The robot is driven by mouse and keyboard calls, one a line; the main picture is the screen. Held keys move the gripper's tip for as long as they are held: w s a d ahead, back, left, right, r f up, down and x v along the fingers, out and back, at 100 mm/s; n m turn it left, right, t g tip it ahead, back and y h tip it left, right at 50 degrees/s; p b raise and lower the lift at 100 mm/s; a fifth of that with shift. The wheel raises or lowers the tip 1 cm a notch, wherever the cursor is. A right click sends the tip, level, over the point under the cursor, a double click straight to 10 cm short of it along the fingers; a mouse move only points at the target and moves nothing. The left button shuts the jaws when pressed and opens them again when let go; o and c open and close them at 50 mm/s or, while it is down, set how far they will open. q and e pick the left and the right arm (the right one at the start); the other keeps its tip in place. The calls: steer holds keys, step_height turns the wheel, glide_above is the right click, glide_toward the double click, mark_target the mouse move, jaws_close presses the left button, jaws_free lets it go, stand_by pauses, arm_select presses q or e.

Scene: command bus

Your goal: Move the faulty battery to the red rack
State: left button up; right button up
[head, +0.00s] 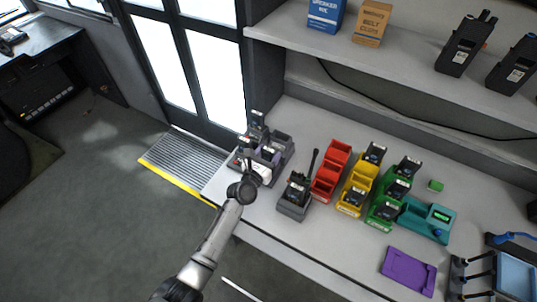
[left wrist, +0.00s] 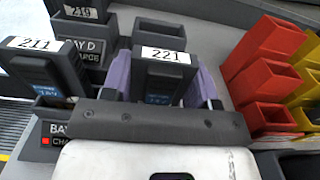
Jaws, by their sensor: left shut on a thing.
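My left gripper (head: 262,160) is at the grey charger (head: 284,140) near the counter's left end. In the left wrist view its purple fingers (left wrist: 162,85) are shut on the two sides of a dark battery labelled 221 (left wrist: 162,70). The battery's lower part is hidden by my gripper, so I cannot tell whether it is seated in a bay. The red rack (head: 331,172) stands to the right and looks empty; it also shows in the left wrist view (left wrist: 268,55). My right gripper is not in view.
Battery 211 (left wrist: 38,70) and another battery (left wrist: 82,14) stand in bays beside mine. A radio in a dark base (head: 294,197) stands between charger and red rack. Yellow (head: 352,190) and green (head: 385,212) racks hold batteries. A purple tray (head: 408,270) lies at front right.

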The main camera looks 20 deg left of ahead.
arm_select(q)
steer(key=shift+f, duration=0.15)
steer(key=shift+f, duration=0.1)
steer(key=o, duration=1)
steer(key=shift+c, duration=0.2)
steer(key=shift+s, duration=0.3)
steer(key=s, duration=0.4)
steer(key=s+a, duration=0.1)
steer(key=s, duration=0.2)
steer(key=s+a+p, duration=0.1)
steer(key=s, duration=0.3)
steer(key=shift+s+r, duration=0.3)
steer(key=shift+s, duration=0.05)
steer(key=shift+s+a, duration=0.15)
steer(key=shift+s, duration=0.55)
